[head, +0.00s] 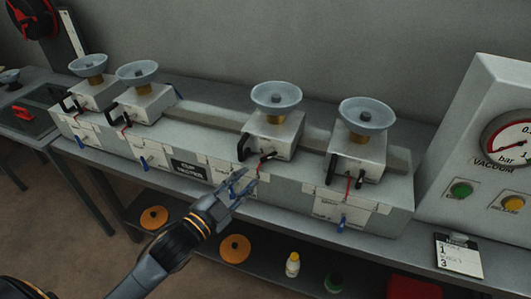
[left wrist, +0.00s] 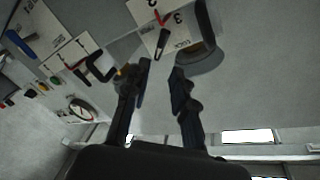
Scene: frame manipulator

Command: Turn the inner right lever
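The inner right unit (head: 272,136) is a grey block with a bowl-shaped cup on top, third from the left on the long frame. Its small red lever with a dark end (head: 265,158) sits at the block's lower front. In the left wrist view, a red and black lever (left wrist: 161,40) shows against a white label, beyond the fingertips. My left gripper (head: 246,184) is in front of the frame, just below and left of this lever. Its two fingers (left wrist: 160,78) are apart with nothing between them. Contact with the lever is not visible. My right gripper is out of view.
Black handles (head: 248,147) stick out near the lever. A blue lever (head: 343,222) hangs at the right. A gauge panel (head: 490,150) stands far right. Orange discs (head: 235,248) lie below.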

